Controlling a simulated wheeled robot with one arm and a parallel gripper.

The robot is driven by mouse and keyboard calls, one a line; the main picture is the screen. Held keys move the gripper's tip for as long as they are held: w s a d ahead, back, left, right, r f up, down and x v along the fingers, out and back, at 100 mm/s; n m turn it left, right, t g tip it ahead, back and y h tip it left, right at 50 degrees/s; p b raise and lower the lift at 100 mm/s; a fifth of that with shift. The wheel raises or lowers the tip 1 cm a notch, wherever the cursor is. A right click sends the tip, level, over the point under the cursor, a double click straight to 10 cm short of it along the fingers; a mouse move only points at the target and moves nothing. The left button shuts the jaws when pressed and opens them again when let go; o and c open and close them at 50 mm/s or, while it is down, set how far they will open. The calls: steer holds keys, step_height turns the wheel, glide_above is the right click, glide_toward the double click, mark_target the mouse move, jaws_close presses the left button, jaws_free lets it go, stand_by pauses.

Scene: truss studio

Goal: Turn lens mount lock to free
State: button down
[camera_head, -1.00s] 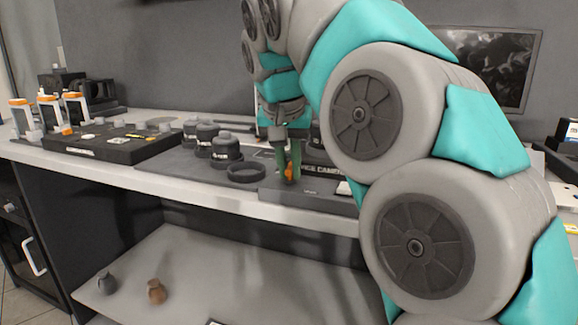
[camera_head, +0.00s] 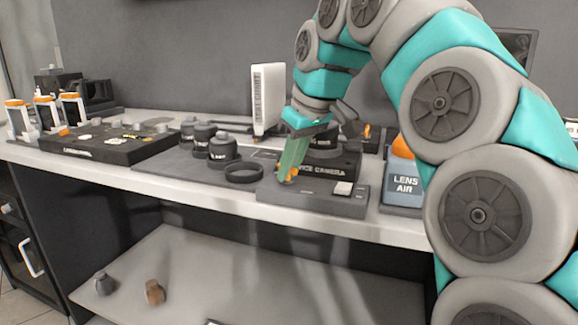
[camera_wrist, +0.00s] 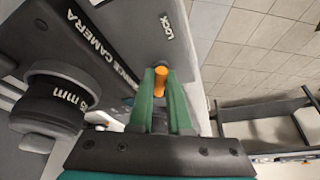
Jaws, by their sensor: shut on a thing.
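The lens mount lock is a small orange lever (camera_head: 293,176) on the dark grey base (camera_head: 325,199) of the camera. In the wrist view the orange lever (camera_wrist: 160,80) lies between my two green fingers, beside the printed word LOCK. My gripper (camera_head: 288,173) is shut on the lever and leans, its wrist up and to the right. The device camera body (camera_head: 335,167) stands right behind the fingers. A lens marked in mm (camera_wrist: 52,103) sits on it in the wrist view. My fingers hide part of the lever and its pivot.
A black ring (camera_head: 243,173) and several dark lens canisters (camera_head: 222,147) stand to the left on the mat. A LENS AIR bottle (camera_head: 403,180) stands to the right near my arm. A white upright box (camera_head: 267,97) stands behind. The bench's front edge is close.

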steer(key=shift+w+d+n+g+y, duration=0.1)
steer(key=shift+n+g+y, duration=0.4)
steer(key=shift+n, duration=1.4)
steer(key=c, duration=0.9)
jaws_free()
